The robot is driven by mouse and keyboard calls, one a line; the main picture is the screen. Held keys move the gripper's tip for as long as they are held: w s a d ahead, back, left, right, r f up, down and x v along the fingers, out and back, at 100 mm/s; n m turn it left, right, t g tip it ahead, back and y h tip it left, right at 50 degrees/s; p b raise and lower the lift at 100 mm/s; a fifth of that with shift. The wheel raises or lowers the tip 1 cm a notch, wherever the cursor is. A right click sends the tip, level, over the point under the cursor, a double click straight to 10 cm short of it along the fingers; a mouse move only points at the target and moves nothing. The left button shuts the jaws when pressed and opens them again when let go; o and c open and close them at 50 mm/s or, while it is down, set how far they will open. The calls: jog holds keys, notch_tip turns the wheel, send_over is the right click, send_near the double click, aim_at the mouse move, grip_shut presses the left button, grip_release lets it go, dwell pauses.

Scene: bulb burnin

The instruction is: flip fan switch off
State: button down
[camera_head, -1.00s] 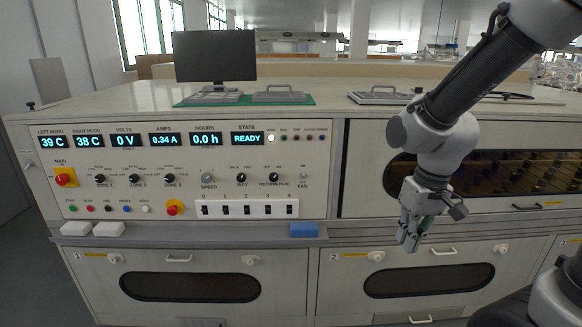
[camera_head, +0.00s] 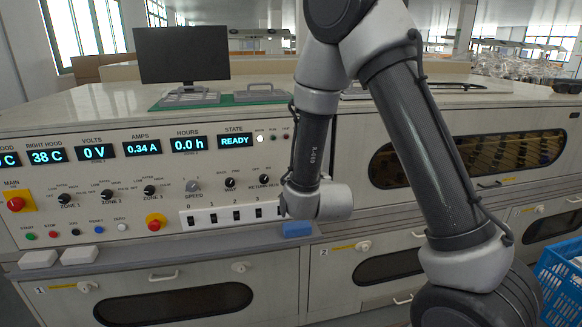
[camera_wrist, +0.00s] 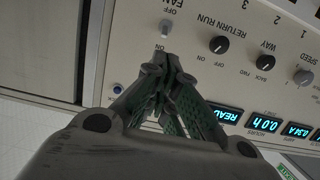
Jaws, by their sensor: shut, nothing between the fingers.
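The fan switch (camera_wrist: 166,27) is a small pale toggle on the cream panel, seen upside down at the top of the wrist view. Its FAN and OFF lettering lies above it in the picture and ON below it. I cannot tell which way its lever leans. My gripper (camera_wrist: 168,60) is shut and empty, with its fingertips just below the toggle in the picture, by the ON lettering. Whether they touch the panel or toggle is unclear. In the head view my arm hides the switch and the gripper.
The RETURN RUN knob (camera_wrist: 219,44) and WAY knob (camera_wrist: 265,62) sit beside the switch. In the head view, a blue block (camera_head: 297,229) lies on the ledge below the panel. A blue crate (camera_head: 562,278) stands at the right.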

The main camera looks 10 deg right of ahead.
jog(key=shift+r, duration=0.25)
jog(key=shift+w, duration=0.15)
jog(key=x, duration=1)
jog(key=shift+r, duration=0.1)
